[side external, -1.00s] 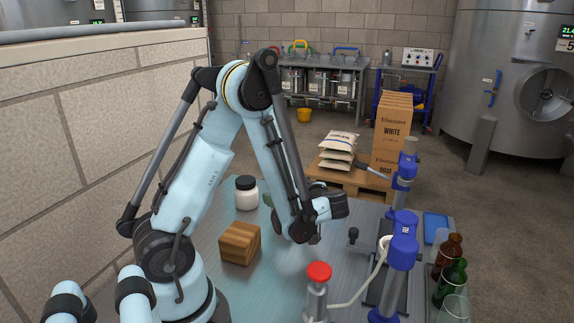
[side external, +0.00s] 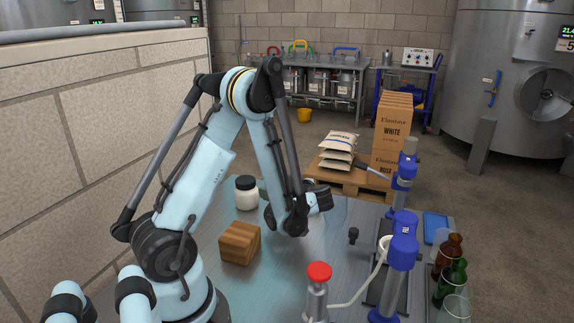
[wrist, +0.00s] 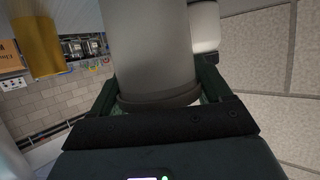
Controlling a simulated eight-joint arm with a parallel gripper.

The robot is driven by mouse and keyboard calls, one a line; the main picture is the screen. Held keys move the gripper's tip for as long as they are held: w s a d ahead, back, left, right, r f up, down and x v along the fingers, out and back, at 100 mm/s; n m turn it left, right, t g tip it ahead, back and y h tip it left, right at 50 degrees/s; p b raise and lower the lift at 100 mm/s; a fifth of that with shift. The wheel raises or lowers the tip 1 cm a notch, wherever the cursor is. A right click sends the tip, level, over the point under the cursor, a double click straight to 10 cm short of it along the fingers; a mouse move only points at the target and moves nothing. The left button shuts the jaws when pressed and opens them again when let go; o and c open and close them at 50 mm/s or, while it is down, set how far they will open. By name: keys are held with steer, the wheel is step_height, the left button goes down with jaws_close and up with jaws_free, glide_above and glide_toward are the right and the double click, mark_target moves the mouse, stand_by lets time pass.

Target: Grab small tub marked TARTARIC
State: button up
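In the wrist view, upside down, a large pale grey cylinder (wrist: 155,55) with a darker band stands between the two dark fingers of my gripper (wrist: 160,92). The fingers lie close along both its sides; I cannot tell whether they press on it. No label shows, so I cannot tell if it is the TARTARIC tub. In the side view, my gripper (side external: 318,198) is low over the table, mostly hidden behind my forearm. A white tub with a black lid (side external: 246,193) stands left of it, its marking unreadable. A white container also shows in the wrist view (wrist: 204,27).
A wooden block (side external: 240,243) sits in front of the white tub. A red-capped bottle (side external: 318,292), a blue-topped device (side external: 403,242) and brown (side external: 448,248) and green bottles (side external: 451,283) stand right. A yellow-brown cylinder (wrist: 42,38) shows in the wrist view.

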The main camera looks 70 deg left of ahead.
steer(key=c, duration=0.4)
steer(key=shift+o, duration=0.2)
steer(key=shift+r, duration=0.2)
